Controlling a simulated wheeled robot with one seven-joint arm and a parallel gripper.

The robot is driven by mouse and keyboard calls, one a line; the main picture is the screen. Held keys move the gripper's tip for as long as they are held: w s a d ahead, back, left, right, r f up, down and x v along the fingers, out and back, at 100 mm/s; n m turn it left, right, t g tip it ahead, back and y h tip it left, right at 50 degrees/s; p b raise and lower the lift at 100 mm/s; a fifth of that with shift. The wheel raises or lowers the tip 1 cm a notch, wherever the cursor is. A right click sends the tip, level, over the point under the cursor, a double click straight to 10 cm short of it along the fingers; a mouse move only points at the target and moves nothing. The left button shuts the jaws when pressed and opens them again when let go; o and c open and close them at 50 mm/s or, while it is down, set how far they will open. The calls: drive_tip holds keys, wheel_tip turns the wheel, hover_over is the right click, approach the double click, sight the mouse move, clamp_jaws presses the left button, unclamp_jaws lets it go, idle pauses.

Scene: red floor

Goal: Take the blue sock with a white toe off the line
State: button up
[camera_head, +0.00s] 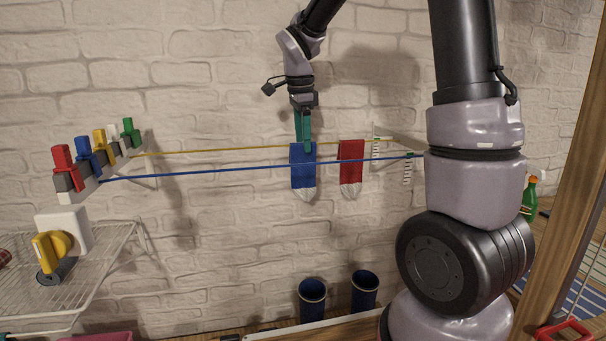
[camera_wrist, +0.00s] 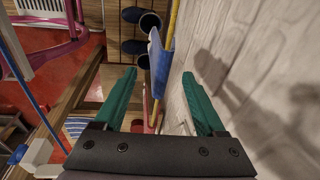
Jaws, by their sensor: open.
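The blue sock (camera_head: 303,168) hangs over the yellow line with its white toe pointing down. In the wrist view, the blue sock (camera_wrist: 159,62) shows edge-on around the gap between my fingertips. My gripper (camera_head: 307,147) comes down from above, its teal fingers at the sock's top edge. In the wrist view, my gripper (camera_wrist: 158,73) is open, one finger on each side of the yellow line (camera_wrist: 173,30). I cannot tell whether a finger touches the sock. The blue line (camera_head: 240,170) crosses in front of the sock.
A red sock (camera_head: 351,162) with a white toe hangs close to the right. Coloured blocks (camera_head: 95,153) stand on the bracket at the left. A wire rack (camera_head: 80,275) is below it. The brick wall is close behind.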

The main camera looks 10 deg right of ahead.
drive_tip(key=f, duration=0.3)
drive_tip(key=shift+w+d+f, duration=0.1)
drive_tip(key=shift+w+f, duration=0.3)
clamp_jaws()
drive_tip(key=r, duration=0.7)
drive_tip(key=shift+s+a+r, duration=0.15)
drive_tip(key=shift+s+a, duration=0.1)
drive_tip(key=shift+s, duration=0.1)
drive_tip(key=s+a, duration=0.5)
drive_tip(key=a, duration=0.7)
drive_tip(key=shift+a, duration=0.25)
drive_tip(key=shift+s, duration=0.1)
